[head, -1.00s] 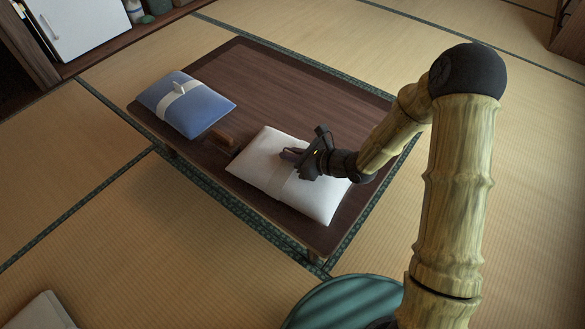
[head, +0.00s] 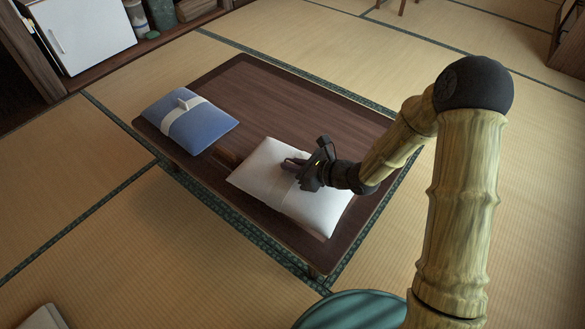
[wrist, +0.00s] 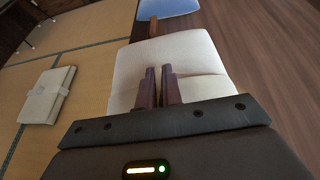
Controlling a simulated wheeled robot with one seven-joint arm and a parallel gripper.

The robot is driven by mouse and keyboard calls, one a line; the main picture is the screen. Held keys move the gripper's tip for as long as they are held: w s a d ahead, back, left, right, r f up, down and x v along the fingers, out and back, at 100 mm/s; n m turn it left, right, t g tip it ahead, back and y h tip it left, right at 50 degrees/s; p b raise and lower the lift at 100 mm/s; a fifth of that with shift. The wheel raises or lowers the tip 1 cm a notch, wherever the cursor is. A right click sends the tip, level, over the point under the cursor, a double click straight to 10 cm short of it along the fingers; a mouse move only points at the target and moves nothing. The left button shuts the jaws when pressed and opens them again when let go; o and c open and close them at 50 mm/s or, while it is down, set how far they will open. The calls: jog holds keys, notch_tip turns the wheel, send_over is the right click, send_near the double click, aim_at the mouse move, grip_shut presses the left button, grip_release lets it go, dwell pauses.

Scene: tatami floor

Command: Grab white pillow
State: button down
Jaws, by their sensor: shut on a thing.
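The white pillow (head: 277,182) is at the near half of the low dark wooden table (head: 295,95), with a band around its middle. It also fills the centre of the wrist view (wrist: 180,55). My gripper (head: 299,168) comes from the right and is shut on the white pillow at its middle. In the wrist view its two dark fingers (wrist: 158,88) stand close together over the pillow. What lies between the fingertips is hidden. I cannot tell for sure whether the pillow is clear of the table.
A blue pillow (head: 205,127) with a white band lies at the table's left end. A brown block (head: 228,157) lies between the pillows, partly covered. A pale flat thing (wrist: 47,95) lies on the tatami at left. A round teal surface (head: 350,308) is at the bottom.

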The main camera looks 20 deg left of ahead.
notch_tip(320, 180, up, 7)
jog(key=p, duration=0.3)
jog(key=shift+r, duration=0.2)
jog(key=shift+d, duration=0.1)
